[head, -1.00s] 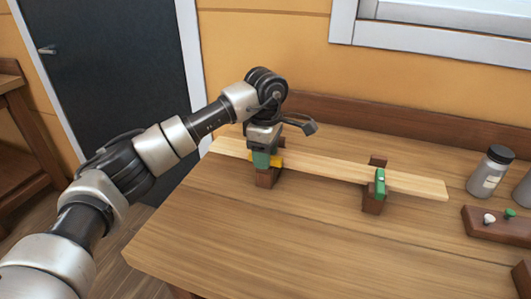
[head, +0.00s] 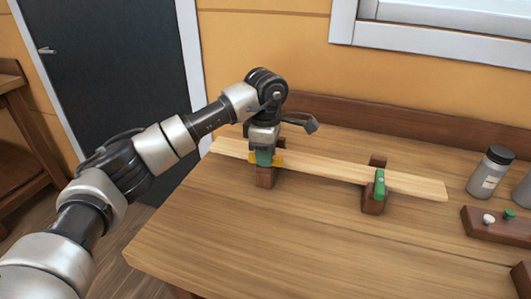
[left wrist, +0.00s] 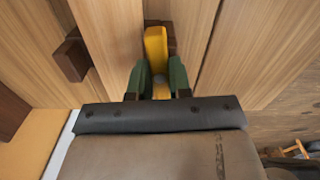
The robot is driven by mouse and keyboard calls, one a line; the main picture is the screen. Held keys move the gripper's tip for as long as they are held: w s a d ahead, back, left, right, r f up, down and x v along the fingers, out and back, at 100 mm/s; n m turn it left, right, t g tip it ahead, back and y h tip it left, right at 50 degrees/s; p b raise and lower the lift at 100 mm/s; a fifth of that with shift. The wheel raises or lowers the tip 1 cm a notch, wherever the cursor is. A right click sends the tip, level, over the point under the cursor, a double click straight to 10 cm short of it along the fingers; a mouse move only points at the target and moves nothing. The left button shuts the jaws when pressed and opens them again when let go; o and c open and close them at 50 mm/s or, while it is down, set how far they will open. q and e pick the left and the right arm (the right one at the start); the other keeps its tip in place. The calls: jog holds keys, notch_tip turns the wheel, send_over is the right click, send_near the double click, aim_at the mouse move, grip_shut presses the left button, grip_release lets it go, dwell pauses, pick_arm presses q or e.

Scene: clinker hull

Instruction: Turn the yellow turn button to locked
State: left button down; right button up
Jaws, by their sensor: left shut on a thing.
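The yellow turn button (head: 279,160) is on the left brown block (head: 265,178), and yellow shows on both sides of my left gripper (head: 264,161) in the head view. In the left wrist view the yellow turn button (left wrist: 156,48) is an elongated bar between the two green fingertips of my left gripper (left wrist: 160,80). The gripper is shut on it, and the fingers hide its near end. The pale plank (head: 330,173) runs through this block and a second block. My right gripper is not in view.
A green turn button (head: 380,184) sits on the right brown block (head: 372,203). A grey bottle with a black cap (head: 490,171) and a brown holder with small pegs (head: 490,226) stand at the right. The table front (head: 260,245) is clear.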

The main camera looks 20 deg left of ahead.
pick_arm(q)
jog(key=n, duration=0.4)
jog(key=shift+r+p, duration=0.1)
jog(key=shift+p, duration=0.25)
jog(key=n, duration=0.4)
jog(key=shift+n, duration=0.4)
jog(key=n+p, duration=0.1)
jog(key=n, duration=0.3)
jog(key=shift+n, duration=1.8)
jog(key=c, duration=1)
grip_release()
jog(key=shift+c, duration=0.2)
